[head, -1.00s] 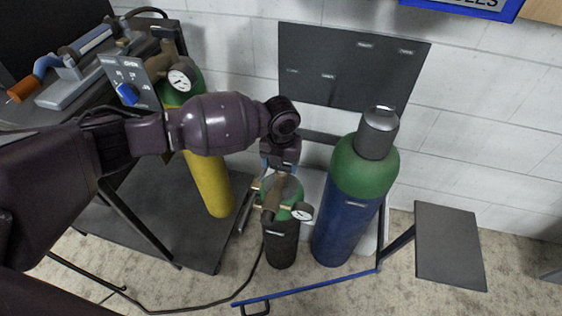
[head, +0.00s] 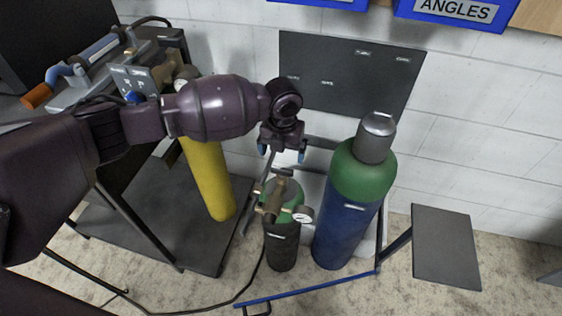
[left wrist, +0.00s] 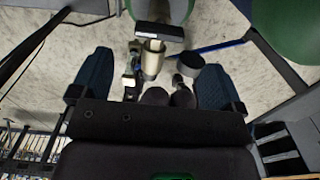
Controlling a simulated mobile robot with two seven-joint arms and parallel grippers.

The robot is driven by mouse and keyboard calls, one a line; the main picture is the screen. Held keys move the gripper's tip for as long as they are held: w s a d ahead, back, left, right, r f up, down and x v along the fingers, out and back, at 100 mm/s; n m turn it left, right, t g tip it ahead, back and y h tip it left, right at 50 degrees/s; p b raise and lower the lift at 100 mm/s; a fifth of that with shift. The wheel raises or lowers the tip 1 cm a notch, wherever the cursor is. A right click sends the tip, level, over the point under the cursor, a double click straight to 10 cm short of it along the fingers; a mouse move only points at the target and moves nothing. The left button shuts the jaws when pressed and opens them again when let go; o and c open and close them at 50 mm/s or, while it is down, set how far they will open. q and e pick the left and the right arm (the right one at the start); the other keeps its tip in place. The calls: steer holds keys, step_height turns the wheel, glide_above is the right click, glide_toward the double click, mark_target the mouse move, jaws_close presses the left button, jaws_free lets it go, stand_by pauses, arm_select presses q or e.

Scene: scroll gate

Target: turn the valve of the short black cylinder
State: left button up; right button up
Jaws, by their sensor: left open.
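The short black cylinder (head: 282,250) stands upright on the floor, with a green shoulder and a brass regulator (head: 271,203) and round gauge (head: 303,215). Its valve (head: 282,172) is a dark bar at the top. My left gripper (head: 283,153) is open above the valve in the head view, its blue fingertips apart and not touching it. In the left wrist view, the valve's dark bar (left wrist: 160,32) and brass fitting (left wrist: 152,60) lie between and beyond the open fingers of the left gripper (left wrist: 153,65). My right gripper is not in view.
A tall blue cylinder (head: 345,225) with a green shoulder and grey cap stands close on the right. A yellow cylinder (head: 208,180) stands to the left by a dark cart. A blue bar (head: 310,291) runs low in front. A grey panel (head: 447,247) is at the right.

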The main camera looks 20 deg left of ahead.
mark_target(282, 169)
arm_select(q)
step_height(282, 169, up, 4)
steer(key=shift+r+p, duration=0.1)
steer(key=shift+p, duration=0.2)
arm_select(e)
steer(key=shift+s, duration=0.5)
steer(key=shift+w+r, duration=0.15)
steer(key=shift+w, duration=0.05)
arm_select(q)
steer(key=shift+n, duration=0.3)
